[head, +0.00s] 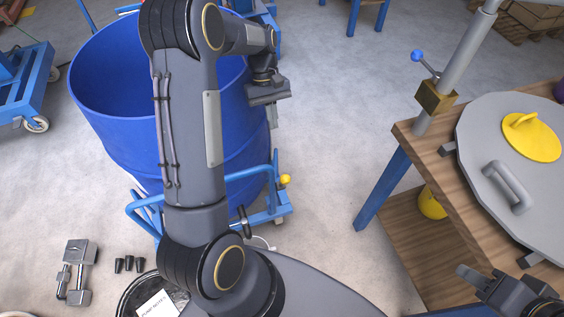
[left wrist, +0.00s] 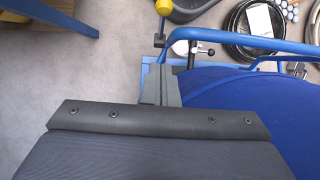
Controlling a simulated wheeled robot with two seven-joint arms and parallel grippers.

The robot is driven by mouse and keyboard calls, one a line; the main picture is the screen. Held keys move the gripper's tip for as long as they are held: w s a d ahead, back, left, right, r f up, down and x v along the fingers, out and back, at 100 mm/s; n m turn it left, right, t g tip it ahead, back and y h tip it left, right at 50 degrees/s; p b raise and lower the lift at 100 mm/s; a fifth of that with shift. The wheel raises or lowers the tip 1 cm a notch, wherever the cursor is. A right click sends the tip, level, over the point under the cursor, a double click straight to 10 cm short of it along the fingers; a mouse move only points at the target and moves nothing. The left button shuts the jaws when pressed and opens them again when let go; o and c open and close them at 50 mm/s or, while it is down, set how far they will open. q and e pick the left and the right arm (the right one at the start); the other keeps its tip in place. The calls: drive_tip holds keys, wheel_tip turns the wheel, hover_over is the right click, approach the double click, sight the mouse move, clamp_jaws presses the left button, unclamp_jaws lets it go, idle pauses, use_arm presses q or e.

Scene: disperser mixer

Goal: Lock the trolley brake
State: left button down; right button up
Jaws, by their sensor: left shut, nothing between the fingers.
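The blue trolley frame (head: 262,214) stands on the floor around the base of a blue drum (head: 110,75). A yellow ball knob (head: 285,179) sits at the trolley's right side; it also shows at the top of the left wrist view (left wrist: 164,7) on a dark stem. A black-ended lever (left wrist: 204,52) shows farther along the frame there. I cannot tell the brake's state. My left gripper (head: 268,104) is shut and empty beside the drum, above the knob and apart from it. Its fingers (left wrist: 160,75) point towards the trolley corner. My right gripper (head: 476,277) is partly visible at lower right; its opening is unclear.
A wooden bench (head: 428,163) with a grey lid (head: 475,150) stands at the right, with a blue leg (head: 381,188). Another blue cart (head: 38,85) is at the left. Clamps (head: 76,270) lie lower left. Floor between trolley and bench is clear.

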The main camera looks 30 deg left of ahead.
sight(283, 183)
use_arm(q)
drive_tip(key=shift+f, duration=0.1)
drive_tip(key=s+d+r+x, duration=0.1)
drive_tip(key=d+x, duration=0.1)
drive_tip(key=x, duration=1)
drive_tip(key=shift+s+d+f, duration=0.15)
drive_tip(key=shift+s+d, duration=0.05)
drive_tip(key=shift+s, duration=0.2)
